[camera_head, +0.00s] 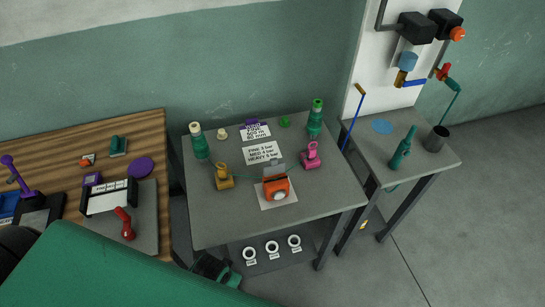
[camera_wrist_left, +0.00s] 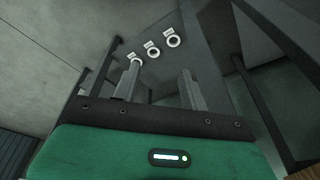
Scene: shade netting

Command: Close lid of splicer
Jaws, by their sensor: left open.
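The likely splicer is an orange device (camera_head: 270,188) with a pale round part on its front, on a white sheet (camera_head: 279,204) in the middle of the grey table (camera_head: 215,232). A small grey piece stands up at its back and may be its lid, raised; it is too small to be sure. A thin green line runs to it from a yellow clamp (camera_head: 223,176) on the left. My left gripper (camera_wrist_left: 160,68) is open and empty in the left wrist view, below the tabletop. In the head view its dark wrist is low at the table's front left, well apart from the splicer.
A pink clamp (camera_head: 311,155), green bottles (camera_head: 315,120) and paper labels (camera_head: 262,153) stand around the splicer. White rings (camera_head: 272,247) lie on a shelf under the table. A wooden bench (camera_head: 60,145) is left; a side table (camera_head: 430,160) is right. The table's front is clear.

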